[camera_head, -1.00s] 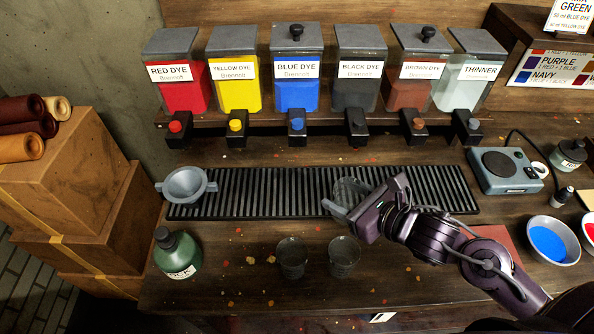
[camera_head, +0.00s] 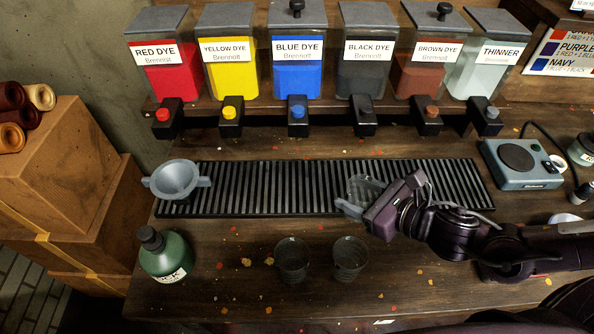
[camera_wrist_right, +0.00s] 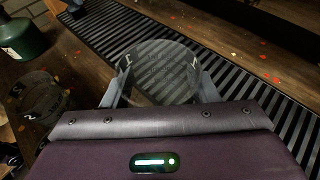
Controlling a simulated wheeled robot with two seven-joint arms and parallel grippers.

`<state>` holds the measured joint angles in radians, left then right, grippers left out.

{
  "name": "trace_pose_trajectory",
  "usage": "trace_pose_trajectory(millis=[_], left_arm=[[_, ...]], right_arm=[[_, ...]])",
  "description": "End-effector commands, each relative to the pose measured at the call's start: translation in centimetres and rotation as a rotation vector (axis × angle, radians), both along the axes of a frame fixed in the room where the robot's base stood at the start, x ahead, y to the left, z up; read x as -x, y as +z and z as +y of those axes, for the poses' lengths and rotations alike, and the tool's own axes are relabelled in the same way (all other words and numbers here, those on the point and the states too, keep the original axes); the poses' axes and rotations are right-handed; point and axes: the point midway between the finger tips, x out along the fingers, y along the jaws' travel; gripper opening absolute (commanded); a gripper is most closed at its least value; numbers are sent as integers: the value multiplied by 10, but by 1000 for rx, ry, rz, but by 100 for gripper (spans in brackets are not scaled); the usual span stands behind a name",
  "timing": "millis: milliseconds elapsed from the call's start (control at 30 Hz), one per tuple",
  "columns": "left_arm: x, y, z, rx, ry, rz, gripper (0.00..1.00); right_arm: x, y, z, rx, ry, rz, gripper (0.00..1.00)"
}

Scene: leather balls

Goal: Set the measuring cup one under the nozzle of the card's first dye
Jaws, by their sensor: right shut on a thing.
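Measuring cup one (camera_head: 361,184) is a clear cup; the wrist view shows it (camera_wrist_right: 160,72) with "1" marks on its wall. My right gripper (camera_head: 362,200) is shut on it, one finger on each side. The cup is at the slatted drip grate (camera_head: 260,190), forward of the black dye's nozzle (camera_head: 363,115) and right of the blue dye's nozzle (camera_head: 298,112). I cannot tell whether it touches the grate. The mix card (camera_head: 584,4) is almost wholly cut off at the top right. My left gripper is not in view.
Two more clear cups (camera_head: 292,260) (camera_head: 350,258) stand in front of the grate. A grey two-handled bowl (camera_head: 176,179) sits at the grate's left end, a green bottle (camera_head: 166,254) before it. A scale (camera_head: 522,163) stands right. The grate's middle left is clear.

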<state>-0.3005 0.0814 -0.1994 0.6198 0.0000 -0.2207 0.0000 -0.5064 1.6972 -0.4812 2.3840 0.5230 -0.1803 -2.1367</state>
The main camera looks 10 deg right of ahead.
Motion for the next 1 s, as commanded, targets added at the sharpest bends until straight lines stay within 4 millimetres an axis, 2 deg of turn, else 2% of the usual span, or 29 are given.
trace_pose_trajectory(millis=[133,367,567,1000], left_arm=[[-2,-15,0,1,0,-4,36],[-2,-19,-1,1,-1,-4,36],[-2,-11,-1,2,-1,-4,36],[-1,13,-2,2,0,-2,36]], right_arm=[[-23,-1,13,-8,-6,-12,28],[-48,3,30,-9,-5,-12,28],[-73,6,46,-9,-3,-10,28],[-140,4,90,-3,-3,-4,28]])
